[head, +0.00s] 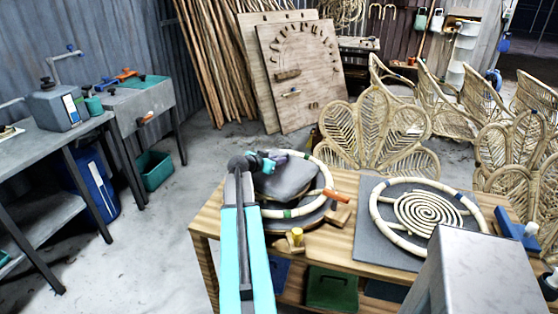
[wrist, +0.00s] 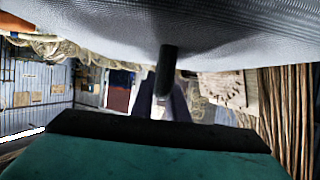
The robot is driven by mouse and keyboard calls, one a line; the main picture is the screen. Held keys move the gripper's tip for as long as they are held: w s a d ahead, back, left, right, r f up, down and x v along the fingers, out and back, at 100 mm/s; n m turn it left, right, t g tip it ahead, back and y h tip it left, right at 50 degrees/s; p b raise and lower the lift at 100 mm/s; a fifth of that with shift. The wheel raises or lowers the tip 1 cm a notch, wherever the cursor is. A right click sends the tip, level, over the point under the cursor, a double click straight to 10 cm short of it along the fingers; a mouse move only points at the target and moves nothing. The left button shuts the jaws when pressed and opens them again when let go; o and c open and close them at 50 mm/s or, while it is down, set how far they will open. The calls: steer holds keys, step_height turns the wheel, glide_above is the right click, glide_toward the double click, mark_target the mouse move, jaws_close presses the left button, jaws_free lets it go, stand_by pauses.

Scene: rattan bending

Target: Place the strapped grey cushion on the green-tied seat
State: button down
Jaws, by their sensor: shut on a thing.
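The grey cushion (head: 284,182) is at the left part of the worktable, at the end of my arm. In the head view, my gripper (head: 270,161) is at its far left edge, shut on it. The cushion overlaps the left side of a pale rattan ring seat (head: 262,212) with a green tie (head: 287,213). I cannot tell whether it touches the seat. In the wrist view, the cushion's grey fabric (wrist: 120,30) fills the top, and a dark upright piece (wrist: 167,70) stands in front of it. The strap is not clearly visible.
A second ring seat (head: 377,220) with blue ties and a spiral lies on a grey mat at the right. An orange-handled tool (head: 336,195), wooden blocks and a yellow piece (head: 297,236) sit close to the green-tied seat. Woven chair backs (head: 375,135) stand behind the table.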

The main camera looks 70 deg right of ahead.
steer(key=shift+f, duration=0.15)
steer(key=shift+f, duration=0.1)
steer(key=c, duration=1.7)
jaws_free()
steer(key=shift+c, duration=0.2)
steer(key=shift+w+a+r, duration=0.1)
steer(key=shift+a+r, duration=0.15)
steer(key=shift+a, duration=0.35)
steer(key=b+v, duration=0.3)
steer(key=v, duration=0.7)
steer(key=shift+w+a+r, duration=0.1)
steer(key=shift+a+r, duration=0.1)
steer(key=shift+a, duration=0.15)
